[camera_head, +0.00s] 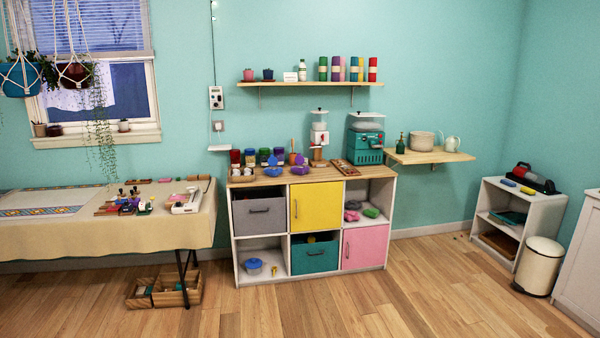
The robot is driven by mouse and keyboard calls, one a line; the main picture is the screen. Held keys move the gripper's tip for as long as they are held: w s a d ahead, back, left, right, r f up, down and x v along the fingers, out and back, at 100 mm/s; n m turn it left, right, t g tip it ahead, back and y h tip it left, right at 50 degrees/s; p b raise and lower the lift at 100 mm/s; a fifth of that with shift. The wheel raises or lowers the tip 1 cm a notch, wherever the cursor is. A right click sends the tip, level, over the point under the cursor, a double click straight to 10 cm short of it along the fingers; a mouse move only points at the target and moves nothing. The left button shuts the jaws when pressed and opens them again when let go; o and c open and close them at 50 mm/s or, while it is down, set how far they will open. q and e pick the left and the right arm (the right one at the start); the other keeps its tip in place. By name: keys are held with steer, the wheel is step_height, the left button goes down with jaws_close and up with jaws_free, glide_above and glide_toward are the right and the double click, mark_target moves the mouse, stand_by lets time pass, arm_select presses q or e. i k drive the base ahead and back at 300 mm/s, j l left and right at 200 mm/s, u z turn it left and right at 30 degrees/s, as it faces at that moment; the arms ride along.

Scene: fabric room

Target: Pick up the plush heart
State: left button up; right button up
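I cannot make out a plush heart for certain. Small soft-looking pieces, pinkish (352,215) and green (371,212), lie in an open compartment of the white cabinet (237,262); they are too small to tell their shape. A blue piece (273,170) and a purple piece (299,169) sit on the cabinet's wooden top, also too small to identify. Neither of my grippers is in view.
A cloth-covered table (120,235) with craft items stands at the left, a wooden crate (178,295) under it. A wall shelf (310,84) hangs above. A low white shelf (540,205) and a bin (539,266) stand right. The wooden floor in front is clear.

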mark_target(301, 170)
steer(key=i, duration=1.65)
